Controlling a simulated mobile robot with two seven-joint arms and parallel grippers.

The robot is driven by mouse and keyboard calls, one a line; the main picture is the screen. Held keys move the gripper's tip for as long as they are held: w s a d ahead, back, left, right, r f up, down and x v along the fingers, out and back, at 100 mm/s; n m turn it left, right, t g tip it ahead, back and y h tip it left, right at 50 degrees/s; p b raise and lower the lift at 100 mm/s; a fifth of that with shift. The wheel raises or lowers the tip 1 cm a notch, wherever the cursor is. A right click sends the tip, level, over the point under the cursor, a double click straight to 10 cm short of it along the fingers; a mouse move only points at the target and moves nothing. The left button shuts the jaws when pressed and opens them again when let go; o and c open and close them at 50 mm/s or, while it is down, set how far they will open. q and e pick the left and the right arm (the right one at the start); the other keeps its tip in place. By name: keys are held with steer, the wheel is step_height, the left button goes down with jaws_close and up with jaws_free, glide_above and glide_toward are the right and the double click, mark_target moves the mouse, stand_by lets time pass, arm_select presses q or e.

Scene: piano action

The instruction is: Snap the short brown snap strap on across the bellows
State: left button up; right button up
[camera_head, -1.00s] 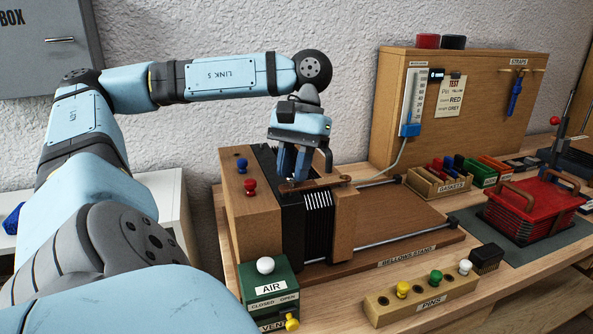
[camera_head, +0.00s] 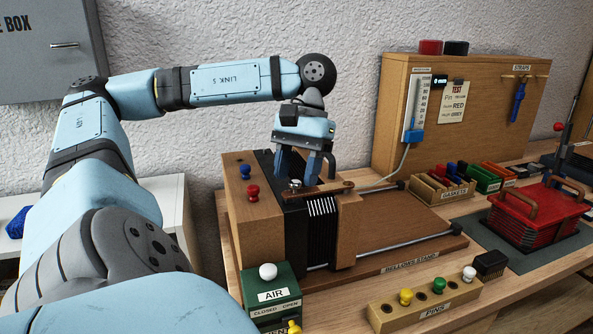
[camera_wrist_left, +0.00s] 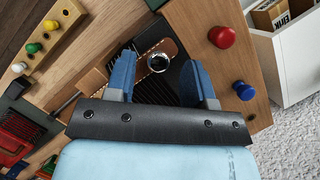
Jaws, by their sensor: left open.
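The short brown strap (camera_head: 332,189) lies across the top of the black bellows (camera_head: 322,222), reaching onto the wooden block to their right. It also shows in the left wrist view (camera_wrist_left: 135,57) with a round metal snap (camera_wrist_left: 158,62) at one end. My left gripper (camera_head: 297,182) is over the bellows, pointing down, open, its blue fingers on either side of the snap. In the left wrist view its fingertips (camera_wrist_left: 158,70) are apart with nothing gripped between them. Whether the snaps are fastened I cannot tell. My right gripper is not in view.
The bellows stand (camera_head: 415,228) has metal rails and a wooden block with blue (camera_head: 244,172) and red knobs. A green AIR box (camera_head: 270,295) and a pin block (camera_head: 424,300) are in front. A blue strap (camera_head: 519,101) hangs on the board at right.

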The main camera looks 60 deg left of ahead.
arm_select(q)
steer(key=p+v, duration=1.1)
steer(key=v, duration=0.2)
steer(key=shift+r+p, duration=0.15)
steer(key=shift+p, duration=0.25)
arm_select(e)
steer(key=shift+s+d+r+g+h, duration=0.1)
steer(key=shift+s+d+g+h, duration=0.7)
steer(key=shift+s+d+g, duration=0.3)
arm_select(q)
steer(key=shift+w+a, duration=0.15)
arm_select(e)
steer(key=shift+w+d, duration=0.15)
